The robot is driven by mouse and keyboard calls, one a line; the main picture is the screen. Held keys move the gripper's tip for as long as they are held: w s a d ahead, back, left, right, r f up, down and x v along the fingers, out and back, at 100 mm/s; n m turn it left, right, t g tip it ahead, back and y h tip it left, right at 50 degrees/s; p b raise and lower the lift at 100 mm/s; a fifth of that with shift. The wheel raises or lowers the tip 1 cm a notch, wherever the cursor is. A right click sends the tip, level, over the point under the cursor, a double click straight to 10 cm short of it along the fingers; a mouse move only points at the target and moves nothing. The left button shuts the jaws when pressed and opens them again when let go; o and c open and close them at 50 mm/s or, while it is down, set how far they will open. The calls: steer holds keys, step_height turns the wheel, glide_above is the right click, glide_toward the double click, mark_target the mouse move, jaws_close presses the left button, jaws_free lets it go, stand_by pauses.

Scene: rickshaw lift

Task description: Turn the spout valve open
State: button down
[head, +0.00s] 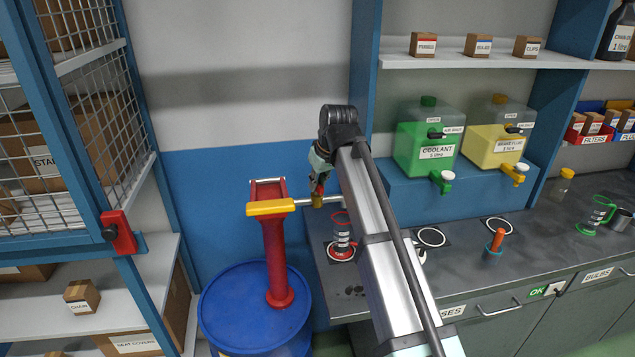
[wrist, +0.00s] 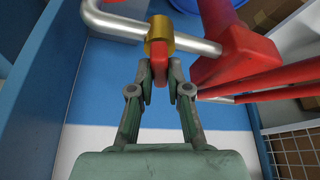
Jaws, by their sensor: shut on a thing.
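The red drum pump (head: 274,265) with its yellow handle (head: 270,207) stands upright on the blue drum (head: 240,305). A silver spout (head: 333,199) runs right from the pump. The brass valve body (head: 317,201) sits around the spout and also shows in the wrist view (wrist: 160,33). A red valve lever (wrist: 159,72) sticks out from the brass body toward my gripper. My gripper (head: 319,178) is above the spout, with its two fingers shut on the lever from both sides. The fingertips hide part of the lever.
A red measuring jug (head: 342,228) stands on the counter (head: 452,262) below the spout's end. Green coolant (head: 415,145) and yellow (head: 490,142) containers stand on a blue step behind. A wire-mesh rack (head: 60,140) borders the left.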

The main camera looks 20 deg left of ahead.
steer(key=n+g, duration=0.1)
steer(key=n, duration=0.2)
steer(key=shift+w+n+y, duration=0.15)
steer(key=shift+n+y, duration=0.25)
steer(key=n+g+b, duration=0.1)
steer(key=n, duration=0.2)
steer(key=shift+w+n+g, duration=0.1)
steer(key=shift+n+g, duration=0.2)
steer(key=n, duration=0.2)
steer(key=n+g+b, duration=0.1)
steer(key=n, duration=0.1)
steer(key=shift+w+g, duration=0.1)
steer(key=shift+g, duration=0.2)
steer(key=shift+n+g+b, duration=0.4)
steer(key=shift+n+b, duration=0.05)
steer(key=shift+n, duration=0.65)
steer(key=shift+h, duration=0.3)
steer(key=c, duration=1.1)
jaws_free()
steer(key=shift+v, duration=3.7)
